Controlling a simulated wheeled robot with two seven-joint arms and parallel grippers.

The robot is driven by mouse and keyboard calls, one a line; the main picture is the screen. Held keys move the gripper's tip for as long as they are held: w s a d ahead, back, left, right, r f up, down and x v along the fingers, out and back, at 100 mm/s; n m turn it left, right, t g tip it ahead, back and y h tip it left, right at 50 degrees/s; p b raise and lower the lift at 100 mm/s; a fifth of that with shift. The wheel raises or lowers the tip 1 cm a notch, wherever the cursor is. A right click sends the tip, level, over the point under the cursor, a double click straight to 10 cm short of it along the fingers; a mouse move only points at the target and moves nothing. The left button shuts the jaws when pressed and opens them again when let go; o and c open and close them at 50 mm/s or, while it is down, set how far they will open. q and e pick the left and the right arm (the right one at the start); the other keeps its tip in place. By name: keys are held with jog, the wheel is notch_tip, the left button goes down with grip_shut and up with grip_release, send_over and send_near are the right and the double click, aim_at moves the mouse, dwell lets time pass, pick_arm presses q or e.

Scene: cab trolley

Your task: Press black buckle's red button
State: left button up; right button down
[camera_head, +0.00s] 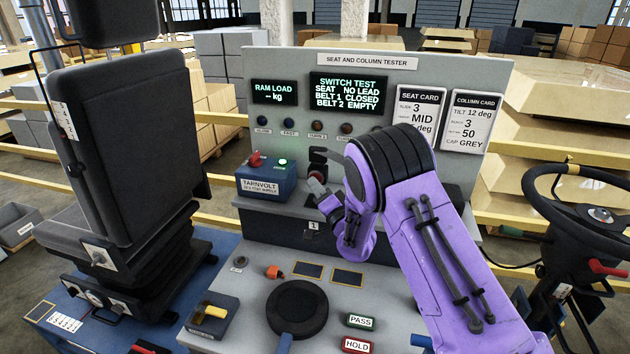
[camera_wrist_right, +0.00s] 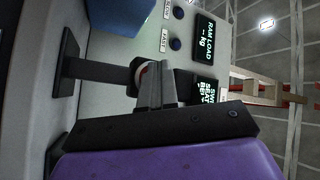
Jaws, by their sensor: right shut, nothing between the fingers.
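The black buckle (camera_wrist_right: 136,73) sits on the end of a dark stalk (camera_wrist_right: 95,70) that comes out of the tester's front. Its red button shows as a thin red edge (camera_wrist_right: 143,72) in the right wrist view, mostly hidden by my fingers. In the head view a small red patch (camera_head: 318,176) shows at the fingertips. My right gripper (camera_head: 315,186) is shut and empty, with its grey fingertips at the button face. It also shows in the right wrist view (camera_wrist_right: 152,75). I cannot tell whether the tips touch the button. My left gripper is not in view.
The tester panel (camera_head: 430,70) stands behind, its screen (camera_head: 348,94) reading "BELT 1 CLOSED" and "BELT 2 EMPTY". A blue Tarnvolt box (camera_head: 265,187) with a red switch and lit green lamp is left of the buckle. A seat (camera_head: 130,140) stands left, a steering wheel (camera_head: 590,215) right.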

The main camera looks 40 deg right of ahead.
jog(key=shift+s+a, duration=0.6)
jog(key=shift+a, duration=0.1)
jog(key=shift+s+a, duration=1.65)
jog(key=shift+a, duration=0.25)
